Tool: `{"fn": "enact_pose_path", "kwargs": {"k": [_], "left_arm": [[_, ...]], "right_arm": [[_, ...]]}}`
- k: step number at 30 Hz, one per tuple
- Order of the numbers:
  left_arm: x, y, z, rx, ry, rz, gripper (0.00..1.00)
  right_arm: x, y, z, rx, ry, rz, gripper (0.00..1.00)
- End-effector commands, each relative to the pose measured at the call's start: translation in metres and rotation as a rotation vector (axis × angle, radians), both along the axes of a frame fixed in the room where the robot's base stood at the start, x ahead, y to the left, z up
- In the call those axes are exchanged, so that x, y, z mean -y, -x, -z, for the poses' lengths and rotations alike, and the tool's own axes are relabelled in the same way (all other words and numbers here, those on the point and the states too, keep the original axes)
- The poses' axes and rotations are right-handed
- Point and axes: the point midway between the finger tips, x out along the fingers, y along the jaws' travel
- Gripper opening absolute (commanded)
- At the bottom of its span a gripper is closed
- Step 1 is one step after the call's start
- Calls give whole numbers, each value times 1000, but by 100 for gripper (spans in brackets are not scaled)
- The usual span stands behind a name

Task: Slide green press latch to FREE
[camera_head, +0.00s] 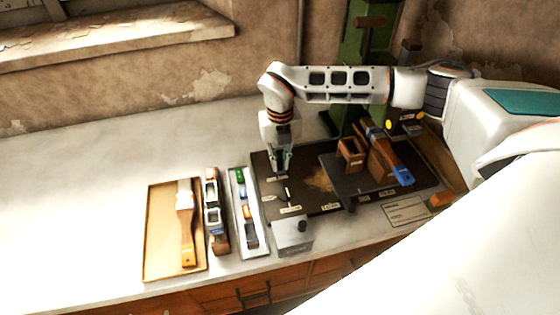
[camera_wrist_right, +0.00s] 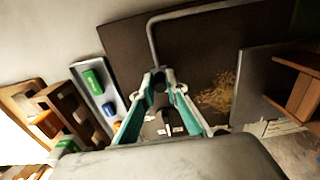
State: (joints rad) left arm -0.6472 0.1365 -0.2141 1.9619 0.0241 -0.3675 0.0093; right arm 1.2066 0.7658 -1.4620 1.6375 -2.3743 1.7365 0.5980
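The green press (camera_head: 375,45) stands at the back right, partly behind my right arm. On its dark base plate (camera_head: 318,207), a small dark lever-like piece (camera_head: 287,192) sits near the left edge among small white labels, too small to read. A similar dark piece (camera_wrist_right: 167,117) shows between my fingers in the right wrist view. I cannot tell surely whether it is the latch. My right gripper (camera_head: 281,168) points down over the plate's left part, just behind that piece; its teal fingers converge at close tips (camera_wrist_right: 160,82). Whether they grip anything is unclear. My left gripper is out of view.
A bent grey rod (camera_wrist_right: 152,38) reaches the fingertips in the wrist view. The far-left bench is clear.

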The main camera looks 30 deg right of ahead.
Motion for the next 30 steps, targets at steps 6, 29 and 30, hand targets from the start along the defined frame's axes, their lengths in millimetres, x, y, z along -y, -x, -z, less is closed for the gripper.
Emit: {"fn": "enact_pose_path", "kwargs": {"k": [6, 29, 30], "left_arm": [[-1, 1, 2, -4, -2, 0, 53], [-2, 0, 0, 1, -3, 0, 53], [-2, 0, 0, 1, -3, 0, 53]], "right_arm": [[0, 0, 0, 1, 1, 0, 1], [-26, -7, 0, 1, 0, -1, 1], [-27, -7, 0, 1, 0, 0, 1]]}}
